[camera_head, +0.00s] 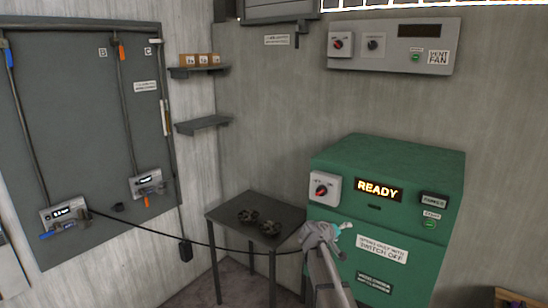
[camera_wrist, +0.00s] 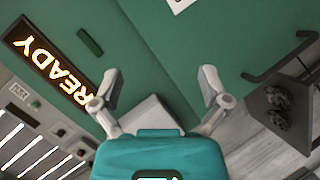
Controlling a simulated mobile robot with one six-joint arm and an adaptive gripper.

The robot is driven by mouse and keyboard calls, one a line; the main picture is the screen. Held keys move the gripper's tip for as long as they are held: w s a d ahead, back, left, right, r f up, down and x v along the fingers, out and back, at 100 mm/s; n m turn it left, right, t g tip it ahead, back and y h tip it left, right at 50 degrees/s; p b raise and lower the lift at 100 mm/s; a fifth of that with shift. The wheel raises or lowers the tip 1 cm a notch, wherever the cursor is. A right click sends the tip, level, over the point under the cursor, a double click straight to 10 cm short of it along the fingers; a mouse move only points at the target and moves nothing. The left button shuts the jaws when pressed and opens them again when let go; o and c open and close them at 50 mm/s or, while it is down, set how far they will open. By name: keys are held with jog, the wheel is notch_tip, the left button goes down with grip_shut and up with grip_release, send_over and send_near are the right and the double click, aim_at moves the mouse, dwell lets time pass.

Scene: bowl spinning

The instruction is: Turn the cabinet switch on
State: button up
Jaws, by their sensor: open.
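The cabinet switch (camera_head: 321,190) is a red and black knob on a white box at the upper left of the green cabinet's (camera_head: 400,175) front. Right of it, a lit display reads READY (camera_head: 378,189); it also shows in the wrist view (camera_wrist: 55,70). My gripper (camera_head: 342,229) is below the switch in the head view, in front of the cabinet; its fingertips are hard to make out there. In the wrist view my gripper (camera_wrist: 160,78) is open with nothing between its fingers. The white switch box (camera_wrist: 150,113) shows partly behind the gripper body; its knob is hidden.
A small dark table (camera_head: 232,212) with two black knobbed objects (camera_head: 259,222) stands left of the cabinet. A vent fan panel (camera_head: 395,46) is on the wall above. A grey board (camera_head: 75,100) with cables hangs at left, and a black cable (camera_head: 170,235) runs toward my arm.

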jog(key=s+a+f+m+g+y, duration=0.1)
jog(key=s+a+f+g+y, duration=0.2)
jog(key=s, duration=0.6)
jog(key=s+a+f+m+g+y, duration=0.15)
jog(key=s+f+y, duration=0.3)
jog(key=s, duration=0.55)
jog(key=s+a+f+g+y, duration=0.3)
jog(key=s+f, duration=0.1)
jog(key=s, duration=0.5)
jog(key=s+f+g+b, duration=0.1)
jog(key=s+f+b, duration=0.2)
jog(key=f+b, duration=0.9)
